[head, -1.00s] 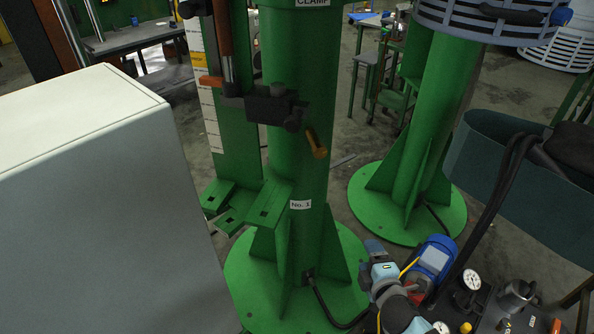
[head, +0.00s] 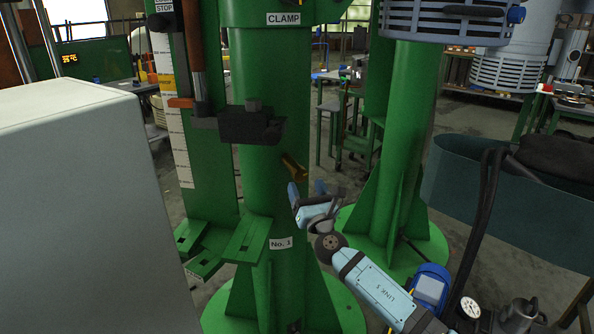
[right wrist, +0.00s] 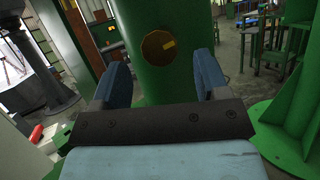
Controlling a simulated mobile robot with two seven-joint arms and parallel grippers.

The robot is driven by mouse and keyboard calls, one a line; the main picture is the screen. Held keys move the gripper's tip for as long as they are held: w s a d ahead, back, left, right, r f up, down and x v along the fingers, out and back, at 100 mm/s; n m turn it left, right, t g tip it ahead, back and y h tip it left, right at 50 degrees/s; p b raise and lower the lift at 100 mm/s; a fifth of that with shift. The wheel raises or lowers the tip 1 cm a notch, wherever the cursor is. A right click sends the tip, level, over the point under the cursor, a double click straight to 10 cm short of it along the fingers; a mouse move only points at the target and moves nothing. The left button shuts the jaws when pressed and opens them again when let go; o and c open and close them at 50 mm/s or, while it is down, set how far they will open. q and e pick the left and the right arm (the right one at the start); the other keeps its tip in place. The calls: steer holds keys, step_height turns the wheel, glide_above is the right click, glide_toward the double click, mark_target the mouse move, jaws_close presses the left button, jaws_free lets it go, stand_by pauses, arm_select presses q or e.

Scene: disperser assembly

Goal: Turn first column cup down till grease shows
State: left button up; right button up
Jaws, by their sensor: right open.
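The first column (head: 258,180) is a thick green post labelled "No. 1" with a "CLAMP" sign near its top. Its cup (head: 293,165) is a small brass cylinder sticking out from the column's right side. In the right wrist view the cup (right wrist: 158,46) shows end-on as a round brass disc with a yellow mark. My right gripper (head: 306,192) is just below and right of the cup in the head view. In the wrist view its blue fingers (right wrist: 160,75) are open, empty and spread to either side of the cup, apart from it. No grease can be made out. My left gripper is not in view.
A dark clamp block (head: 250,126) sits on the column above the cup. Green foot plates (head: 246,240) jut out low at the left. A large pale cabinet (head: 80,210) fills the left. A second green column (head: 405,150) and a teal bin (head: 510,205) stand at the right.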

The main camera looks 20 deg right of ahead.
mark_target(301, 177)
steer(key=x, duration=0.6)
steer(key=shift+w+r, duration=0.1)
steer(key=shift+w, duration=0.3)
steer(key=c, duration=0.9)
